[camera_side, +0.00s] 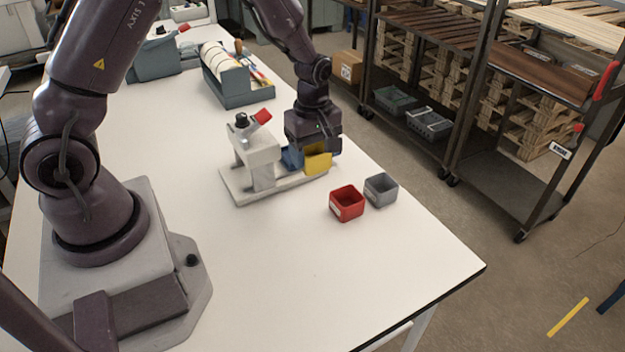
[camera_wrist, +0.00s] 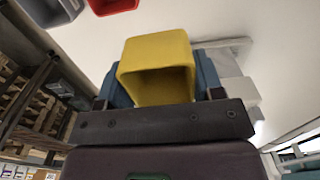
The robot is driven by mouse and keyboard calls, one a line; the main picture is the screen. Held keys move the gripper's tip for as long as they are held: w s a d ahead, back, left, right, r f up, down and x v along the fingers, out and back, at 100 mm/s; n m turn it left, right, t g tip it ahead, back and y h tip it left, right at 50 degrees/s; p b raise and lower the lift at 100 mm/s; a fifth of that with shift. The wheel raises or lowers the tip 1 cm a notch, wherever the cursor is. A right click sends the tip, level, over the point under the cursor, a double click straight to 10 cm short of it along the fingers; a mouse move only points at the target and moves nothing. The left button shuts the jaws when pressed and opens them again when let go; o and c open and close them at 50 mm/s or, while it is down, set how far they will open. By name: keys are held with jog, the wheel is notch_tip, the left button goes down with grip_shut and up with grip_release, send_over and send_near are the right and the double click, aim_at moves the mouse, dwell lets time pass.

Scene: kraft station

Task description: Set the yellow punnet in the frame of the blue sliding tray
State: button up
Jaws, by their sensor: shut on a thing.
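The yellow punnet (camera_side: 318,164) is in my gripper (camera_side: 314,146) at the right end of the pale machine base. My gripper is shut on it. In the wrist view the punnet (camera_wrist: 158,52) sits ahead of the gripper (camera_wrist: 158,98), its open mouth facing the camera.
The pale machine (camera_side: 258,160) with a red-topped part stands left of the tray. A red punnet (camera_side: 346,204) and a grey punnet (camera_side: 381,190) stand nearby to the right. A blue-grey rack (camera_side: 236,80) is behind. The front of the white table (camera_side: 330,280) is clear.

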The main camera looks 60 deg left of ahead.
jog(key=w+a, duration=0.3)
jog(key=a, duration=0.9)
jog(key=shift+s+a+f, duration=0.15)
jog(key=shift+f, duration=2.55)
jog(key=shift+f, duration=0.65)
jog(key=o, duration=1)
notch_tip(320, 180, up, 8)
